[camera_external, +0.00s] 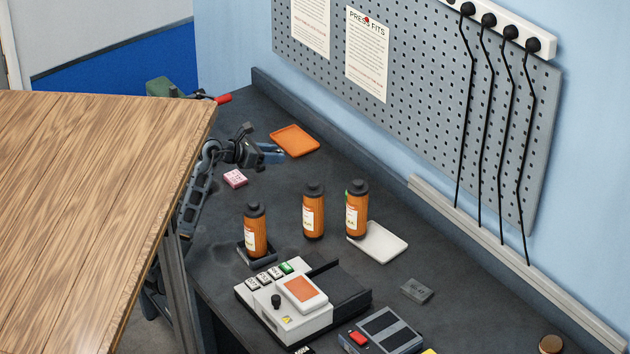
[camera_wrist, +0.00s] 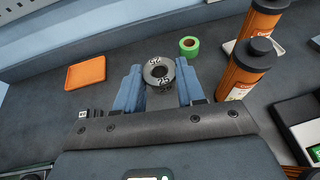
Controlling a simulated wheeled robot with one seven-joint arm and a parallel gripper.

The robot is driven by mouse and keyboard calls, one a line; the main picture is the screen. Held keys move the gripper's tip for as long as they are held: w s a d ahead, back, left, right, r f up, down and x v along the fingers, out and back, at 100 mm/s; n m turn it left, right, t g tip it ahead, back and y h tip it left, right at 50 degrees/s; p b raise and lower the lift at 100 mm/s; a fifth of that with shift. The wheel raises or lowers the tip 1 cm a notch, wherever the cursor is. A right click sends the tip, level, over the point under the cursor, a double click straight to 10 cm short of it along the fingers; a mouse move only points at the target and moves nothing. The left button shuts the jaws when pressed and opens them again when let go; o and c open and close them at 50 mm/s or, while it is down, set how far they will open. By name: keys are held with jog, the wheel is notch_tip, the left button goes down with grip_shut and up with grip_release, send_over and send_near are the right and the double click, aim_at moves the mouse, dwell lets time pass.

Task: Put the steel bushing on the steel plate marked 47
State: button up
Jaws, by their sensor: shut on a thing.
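In the external view, my gripper (camera_external: 270,153) is over the far part of the dark bench, just left of the orange tray. The bushing cannot be made out there. A small flat grey piece (camera_external: 417,291) lies on the bench at the right in the external view. Its marking is too small to read, and I cannot tell whether it is the plate marked 47.
Several orange bottles (camera_external: 313,212) stand mid-bench beside a white tray (camera_external: 399,243). An orange tray (camera_external: 295,140) and a pink block (camera_external: 235,178) lie near my gripper. A green tape roll (camera_wrist: 189,46) shows in the wrist view. A white device (camera_external: 285,312) occupies the front.

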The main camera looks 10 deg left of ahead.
notch_tip(320, 180, up, 6)
jog(key=shift+f, duration=0.2)
jog(key=shift+s+d+r, duration=0.15)
jog(key=shift+d+r, duration=0.05)
jog(key=shift+d, duration=0.35)
jog(key=s+d+m+g+h+p, duration=0.1)
jog(key=s+d+m+g, duration=0.3)
jog(key=d, duration=0.7)
jog(key=s+d+m+g+h+p, duration=0.1)
jog(key=s+d+p, duration=0.1)
jog(key=s+d, duration=0.65)
jog(key=s+d+m+g+p, duration=0.2)
jog(key=s+d+m+g, duration=0.35)
jog(key=s+d, duration=1.8)
jog(key=g, duration=0.1)
send_over(411, 288)
notch_tip(411, 288, down, 18)
jog(key=shift+f, duration=0.15)
jog(key=shift+f+b, duration=1.3)
jog(key=shift+f, duration=0.65)
